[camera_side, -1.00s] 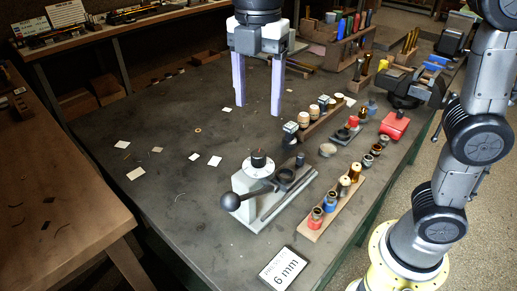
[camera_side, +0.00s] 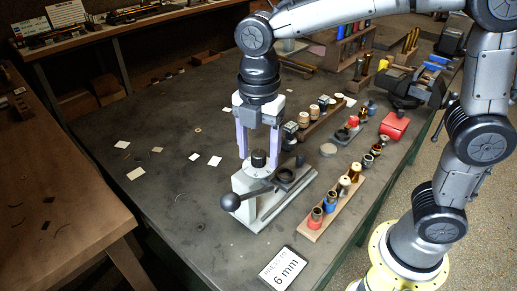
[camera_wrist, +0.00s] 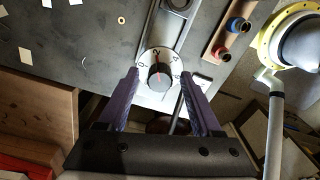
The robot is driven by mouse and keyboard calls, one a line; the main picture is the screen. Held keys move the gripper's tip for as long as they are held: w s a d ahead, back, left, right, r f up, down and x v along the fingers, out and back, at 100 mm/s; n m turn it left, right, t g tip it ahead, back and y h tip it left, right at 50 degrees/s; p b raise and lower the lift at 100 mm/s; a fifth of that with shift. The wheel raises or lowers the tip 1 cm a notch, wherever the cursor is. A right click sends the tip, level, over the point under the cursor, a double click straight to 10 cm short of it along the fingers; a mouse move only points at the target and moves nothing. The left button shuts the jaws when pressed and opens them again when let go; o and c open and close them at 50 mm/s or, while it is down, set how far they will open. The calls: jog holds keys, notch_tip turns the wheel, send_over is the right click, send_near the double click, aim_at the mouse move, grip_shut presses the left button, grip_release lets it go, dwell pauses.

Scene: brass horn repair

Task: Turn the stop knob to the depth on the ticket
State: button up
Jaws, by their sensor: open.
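The stop knob (camera_side: 258,160) is a black cylinder on top of the grey press fixture (camera_side: 250,187). The ticket (camera_side: 283,270) at the table's front reads 6 mm. My gripper (camera_side: 258,157) is open, with its purple fingers pointing down around the knob's area. In the wrist view my gripper (camera_wrist: 165,75) has one finger on each side of the dial, apart from the knob.
A ball-ended lever (camera_side: 231,201) sticks out from the fixture's front left. A wooden rack (camera_side: 332,208) of coloured-base cylinders stands right of it. A red box (camera_side: 394,126) and a vise lie farther back.

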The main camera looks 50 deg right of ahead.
jog(key=shift+c, duration=0.2)
grip_shut()
jog(key=shift+m, duration=0.4)
jog(key=m, duration=0.5)
jog(key=shift+r+m, duration=0.1)
jog(key=shift+m, duration=0.2)
jog(key=m, duration=1.1)
jog(key=shift+m, duration=0.4)
jog(key=m, duration=0.5)
jog(key=shift+m, duration=0.4)
